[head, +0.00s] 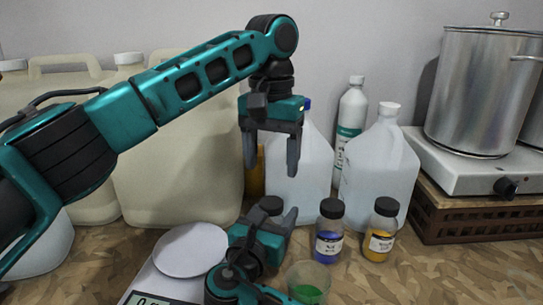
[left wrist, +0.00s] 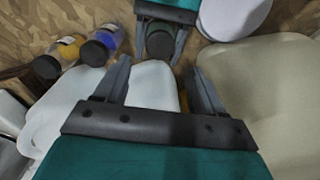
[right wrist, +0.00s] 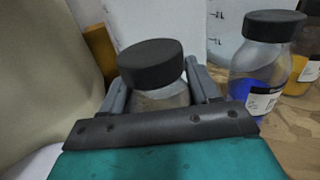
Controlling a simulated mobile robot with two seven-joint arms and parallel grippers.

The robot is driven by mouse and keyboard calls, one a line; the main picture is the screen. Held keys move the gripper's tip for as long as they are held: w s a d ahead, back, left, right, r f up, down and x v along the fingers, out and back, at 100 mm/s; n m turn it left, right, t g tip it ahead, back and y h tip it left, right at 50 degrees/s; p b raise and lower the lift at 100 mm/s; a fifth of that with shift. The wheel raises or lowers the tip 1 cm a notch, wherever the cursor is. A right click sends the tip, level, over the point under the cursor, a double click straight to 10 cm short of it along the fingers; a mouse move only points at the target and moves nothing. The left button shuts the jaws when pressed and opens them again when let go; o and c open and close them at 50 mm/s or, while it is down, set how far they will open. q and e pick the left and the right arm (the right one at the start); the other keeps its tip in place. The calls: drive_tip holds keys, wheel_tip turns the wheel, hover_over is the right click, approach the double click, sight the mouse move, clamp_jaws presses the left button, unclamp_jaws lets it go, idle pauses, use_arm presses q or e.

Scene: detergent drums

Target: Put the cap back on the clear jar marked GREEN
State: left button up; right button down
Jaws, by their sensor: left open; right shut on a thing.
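A clear jar (right wrist: 160,97) with a black cap (right wrist: 150,64) on top stands between the fingers of my right gripper (right wrist: 153,80). This gripper is shut on the jar's body, below the cap. I cannot see a label on this jar, nor tell whether the cap is fully seated. In the head view the black cap (head: 271,204) shows behind the right gripper (head: 268,216). My left gripper (head: 271,165) is open and empty, pointing down above the cap. The cap also shows beyond its fingers in the left wrist view (left wrist: 158,44).
A blue-filled jar (head: 329,236) and a yellow-filled jar (head: 380,235), both black-capped, stand to the right. A clear cup with green contents (head: 308,284) stands in front. A scale (head: 150,284) with a white dish (head: 190,250) is at left. Large jugs (head: 380,165) stand behind.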

sight(272, 202)
use_arm(q)
drive_tip(key=shift+f, duration=4)
drive_tip(key=c, duration=1.1)
drive_tip(key=o, duration=1.2)
drive_tip(key=shift+r, duration=0.1)
